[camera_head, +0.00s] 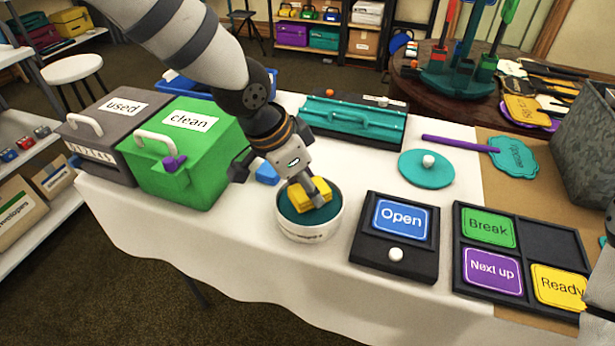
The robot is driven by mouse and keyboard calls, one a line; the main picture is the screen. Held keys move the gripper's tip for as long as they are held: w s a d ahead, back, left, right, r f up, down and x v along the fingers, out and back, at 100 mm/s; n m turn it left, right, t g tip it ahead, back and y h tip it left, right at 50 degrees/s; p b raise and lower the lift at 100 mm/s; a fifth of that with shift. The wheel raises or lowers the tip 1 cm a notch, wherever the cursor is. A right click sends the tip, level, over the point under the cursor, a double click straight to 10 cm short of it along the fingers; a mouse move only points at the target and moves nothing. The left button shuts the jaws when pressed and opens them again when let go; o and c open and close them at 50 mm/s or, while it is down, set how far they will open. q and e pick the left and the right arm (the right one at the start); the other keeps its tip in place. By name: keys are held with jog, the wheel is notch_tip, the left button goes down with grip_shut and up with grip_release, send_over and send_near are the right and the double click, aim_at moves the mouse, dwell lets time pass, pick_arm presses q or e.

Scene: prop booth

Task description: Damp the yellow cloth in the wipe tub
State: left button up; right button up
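The wipe tub (312,233) is a round white tub with a teal inside, standing near the front of the white table. The folded yellow cloth (305,197) is at the tub's mouth, over the teal inside. My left gripper (312,193) reaches down over the tub, its fingers at the cloth and seemingly shut on it. The fingers cover part of the cloth, and I cannot tell how firmly it touches the teal surface. A teal round lid (427,171) with a white knob lies on the table to the right.
A green "clean" box (185,165) and a grey "used" box (108,140) stand left. A black "Open" sign stand (397,262) is close right of the tub, beside a sign tray (520,240). A teal rack (352,120) stands behind. A purple-handled paddle (515,157) lies right.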

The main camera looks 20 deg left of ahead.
aim_at(318, 184)
pick_arm(q)
jog(key=shift+f, duration=0.45)
dwell(1.0)
jog(key=shift+f, duration=0.1)
pick_arm(e)
jog(key=shift+w+r, duration=0.1)
dwell(1.0)
pick_arm(q)
notch_tip(318, 184, up, 5)
jog(key=shift+r+p, duration=0.2)
jog(key=shift+p, duration=0.7)
jog(key=shift+r, duration=0.85)
pick_arm(e)
jog(key=shift+w+r+t, duration=0.5)
jog(key=shift+w+r, duration=0.45)
jog(key=shift+w, duration=0.1)
